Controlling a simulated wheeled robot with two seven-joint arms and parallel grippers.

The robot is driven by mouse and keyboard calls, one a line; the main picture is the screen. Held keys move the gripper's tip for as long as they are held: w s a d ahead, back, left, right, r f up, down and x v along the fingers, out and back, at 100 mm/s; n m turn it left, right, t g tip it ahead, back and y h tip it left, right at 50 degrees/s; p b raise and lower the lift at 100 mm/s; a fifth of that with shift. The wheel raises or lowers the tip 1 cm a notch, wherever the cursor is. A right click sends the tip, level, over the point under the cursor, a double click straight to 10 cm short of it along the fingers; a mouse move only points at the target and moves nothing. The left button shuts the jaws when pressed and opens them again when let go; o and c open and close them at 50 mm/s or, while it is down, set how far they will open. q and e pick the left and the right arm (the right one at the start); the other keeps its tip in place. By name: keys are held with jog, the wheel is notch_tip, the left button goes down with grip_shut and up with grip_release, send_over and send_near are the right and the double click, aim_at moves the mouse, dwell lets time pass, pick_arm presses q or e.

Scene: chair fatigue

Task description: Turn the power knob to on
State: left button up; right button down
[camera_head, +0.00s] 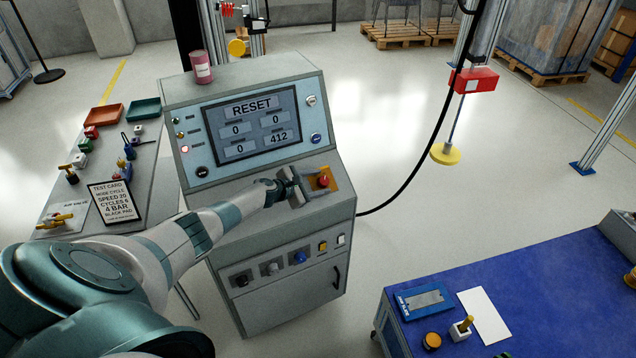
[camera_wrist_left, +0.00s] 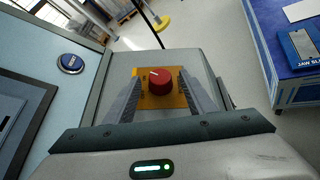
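A red round knob (camera_head: 323,181) sits on a yellow-orange plate (camera_head: 340,187) on the sloping ledge of the grey machine (camera_head: 240,190). My left gripper (camera_head: 301,184) is at the ledge, beside the knob in the head view. In the left wrist view its two fingers are apart, one on each side of the knob, with gaps visible. I cannot tell whether either finger touches it. My right gripper is not in view.
The machine's screen (camera_head: 250,122) reads RESET and stands above the ledge. A pink can (camera_head: 201,67) is on top. Lower knobs and buttons (camera_head: 299,257) are on the front. A cluttered side table is at left; a blue bench (camera_head: 520,275) is at right.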

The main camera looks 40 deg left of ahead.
pick_arm(q)
jog(key=shift+s+r, duration=0.1)
jog(key=shift+s+a+r, duration=0.15)
jog(key=shift+s, duration=0.2)
jog(key=v, duration=1.6)
jog(key=shift+s+r, duration=0.1)
jog(key=shift+r, duration=0.05)
